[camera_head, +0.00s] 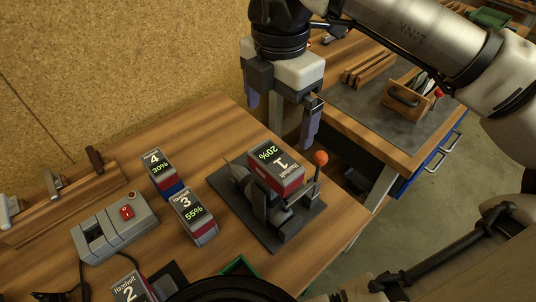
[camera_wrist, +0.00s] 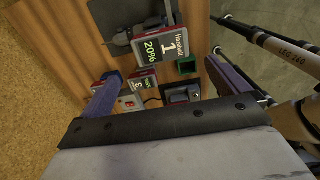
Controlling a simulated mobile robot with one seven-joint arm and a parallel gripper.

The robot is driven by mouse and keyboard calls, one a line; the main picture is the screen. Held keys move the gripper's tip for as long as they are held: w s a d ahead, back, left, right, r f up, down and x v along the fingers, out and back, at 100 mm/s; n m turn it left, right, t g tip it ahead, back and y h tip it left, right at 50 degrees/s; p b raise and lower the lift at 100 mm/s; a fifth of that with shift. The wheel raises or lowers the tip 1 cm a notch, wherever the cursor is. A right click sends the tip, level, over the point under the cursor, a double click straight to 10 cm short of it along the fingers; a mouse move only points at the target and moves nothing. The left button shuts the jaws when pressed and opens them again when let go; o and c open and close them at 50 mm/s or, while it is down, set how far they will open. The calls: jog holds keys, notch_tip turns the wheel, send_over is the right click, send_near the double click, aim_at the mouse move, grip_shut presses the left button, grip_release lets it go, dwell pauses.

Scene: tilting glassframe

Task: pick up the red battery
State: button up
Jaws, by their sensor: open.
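A battery labelled 1, 20% (camera_head: 276,169) has a dark top and a red side. It rests on or just above a dark clamp fixture (camera_head: 275,226) with an orange knob; the exact contact is unclear. It also shows in the wrist view (camera_wrist: 160,46). My gripper (camera_head: 283,114) is open and empty, above and behind this battery in the head view, with its fingers apart. A battery labelled 3, 55% (camera_head: 195,215) also shows red low on its side. A battery labelled 2 (camera_head: 130,288) is partly cut off.
A grey charger box (camera_head: 112,234) with a red button stands left on the wooden table (camera_head: 75,180). A cork wall (camera_head: 120,60) rises behind. A second bench (camera_head: 375,118) with a wooden tool holder (camera_head: 407,101) stands right, across a gap. A green-edged box (camera_head: 238,267) is at front.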

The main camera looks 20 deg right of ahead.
aim_at(275, 159)
jog(key=f+b, duration=0.1)
jog(key=f, duration=0.3)
jog(key=f+b, duration=0.2)
jog(key=f, duration=0.1)
jog(key=shift+s+f+b, duration=0.2)
jog(key=shift+f+b, duration=0.1)
jog(key=shift+f, duration=0.05)
notch_tip(275, 159, down, 6)
jog(key=shift+w+a+r+b, duration=0.1)
jog(key=shift+a+r+b, duration=0.05)
jog(key=shift+b, duration=0.8)
jog(key=shift+r, duration=0.1)
jog(key=c, duration=0.7)
